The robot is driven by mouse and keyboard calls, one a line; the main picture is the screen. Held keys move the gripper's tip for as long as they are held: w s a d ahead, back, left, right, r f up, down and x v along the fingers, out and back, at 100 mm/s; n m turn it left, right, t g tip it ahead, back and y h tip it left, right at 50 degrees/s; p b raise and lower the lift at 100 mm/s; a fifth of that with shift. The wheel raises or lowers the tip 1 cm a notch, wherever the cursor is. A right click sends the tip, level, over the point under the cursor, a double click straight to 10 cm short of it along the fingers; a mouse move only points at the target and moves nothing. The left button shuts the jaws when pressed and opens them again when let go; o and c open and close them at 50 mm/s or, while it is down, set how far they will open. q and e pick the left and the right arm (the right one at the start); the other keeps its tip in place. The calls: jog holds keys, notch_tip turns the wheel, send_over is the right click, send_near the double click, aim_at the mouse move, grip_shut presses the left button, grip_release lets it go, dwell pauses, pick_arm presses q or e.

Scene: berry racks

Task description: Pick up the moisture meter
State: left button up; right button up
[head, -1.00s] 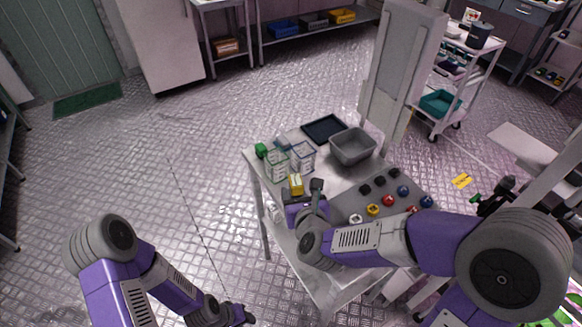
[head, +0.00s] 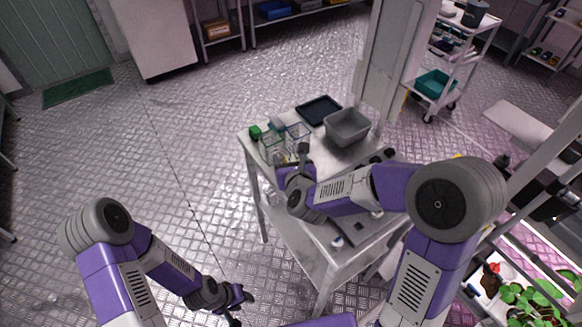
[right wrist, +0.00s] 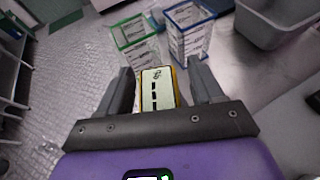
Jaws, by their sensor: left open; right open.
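The moisture meter, a small yellow-edged block with a pale face and black marks, shows in the right wrist view (right wrist: 158,90). It lies between the two fingers of my right gripper (right wrist: 160,82), with a gap on each side. Whether it is fully down between the fingertips I cannot tell. In the head view my right gripper (head: 303,150) is over the left part of the white table (head: 335,270), and the arm hides the meter. My left gripper (head: 241,305) is open and empty, low over the floor and away from the table.
Clear boxes with green (right wrist: 128,45) and blue (right wrist: 187,35) rims stand just beyond the meter.

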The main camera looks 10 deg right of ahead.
jog(key=c, duration=1.2)
notch_tip(320, 180, up, 10)
jog(key=p, duration=0.3)
